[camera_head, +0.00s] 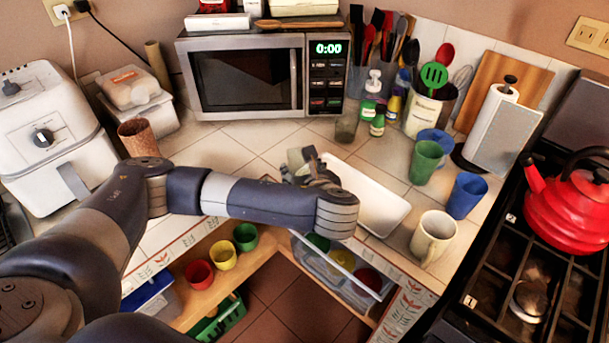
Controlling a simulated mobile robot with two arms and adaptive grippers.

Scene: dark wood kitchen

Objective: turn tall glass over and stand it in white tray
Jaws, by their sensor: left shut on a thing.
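My left gripper (308,168) reaches in from the left over the tiled counter, just left of the white tray. It is shut on a pale, see-through glass (296,158), which I take to be the tall glass. The gripper and wrist hide much of the glass, so I cannot tell which way its mouth points or whether it touches the counter. The white tray (378,207) lies on the counter. Its visible part is empty, and my arm covers its left end. My right gripper is not in view.
A small dark glass (346,127) stands behind the tray. Green (425,161) and blue (467,195) cups and a cream mug (433,237) stand to its right. The microwave (250,76) is behind. Open tiles lie left of the gripper; the counter edge is in front.

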